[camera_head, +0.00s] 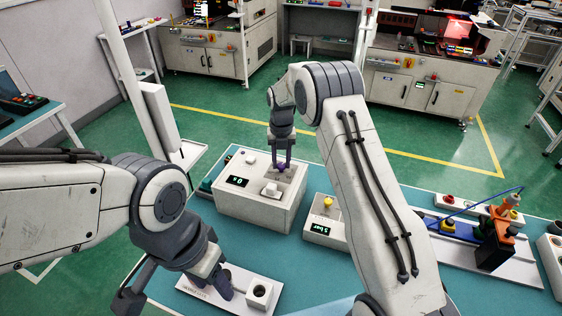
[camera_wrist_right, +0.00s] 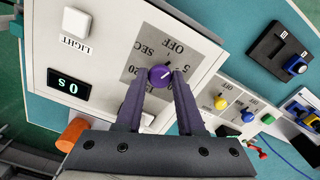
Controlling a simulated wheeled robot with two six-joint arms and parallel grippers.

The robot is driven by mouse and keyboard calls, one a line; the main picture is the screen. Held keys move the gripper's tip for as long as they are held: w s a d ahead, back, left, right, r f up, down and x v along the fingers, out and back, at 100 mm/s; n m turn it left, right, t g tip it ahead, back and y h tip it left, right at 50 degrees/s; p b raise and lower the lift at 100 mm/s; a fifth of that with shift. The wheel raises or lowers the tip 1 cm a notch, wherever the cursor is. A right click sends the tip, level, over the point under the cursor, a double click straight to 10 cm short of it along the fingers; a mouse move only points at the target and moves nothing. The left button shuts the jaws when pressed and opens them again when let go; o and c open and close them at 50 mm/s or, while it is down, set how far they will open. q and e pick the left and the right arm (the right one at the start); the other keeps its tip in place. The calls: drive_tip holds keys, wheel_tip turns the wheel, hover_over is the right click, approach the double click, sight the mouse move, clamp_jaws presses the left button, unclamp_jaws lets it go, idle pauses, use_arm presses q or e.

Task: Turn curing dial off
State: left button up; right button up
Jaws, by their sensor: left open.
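The curing dial is a purple knob (camera_wrist_right: 160,75) on a grey scale plate with OFF and second marks, on top of a white box (camera_head: 255,207). The box's green display (camera_wrist_right: 69,87) reads 0 s. My right gripper (camera_head: 283,168) points down at the dial. In the right wrist view its two purple fingers (camera_wrist_right: 160,82) stand on either side of the knob, with small gaps visible. My left gripper (camera_head: 177,296) is open and empty, low over the front left of the table.
A white LIGHT button (camera_wrist_right: 76,22) is beside the display. A smaller box with a yellow knob (camera_head: 327,202) stands to the right. A white plate with a round holder (camera_head: 259,293) lies near my left gripper. Connectors and a blue cable (camera_head: 480,204) are farther right.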

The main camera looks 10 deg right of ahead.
sight(281, 164)
drive_tip(key=o, duration=0.4)
drive_tip(key=shift+w+r, duration=0.15)
drive_tip(key=shift+r, duration=0.35)
wheel_tip(281, 164, up, 10)
drive_tip(key=shift+f+b, duration=0.15)
drive_tip(key=shift+b, duration=0.9)
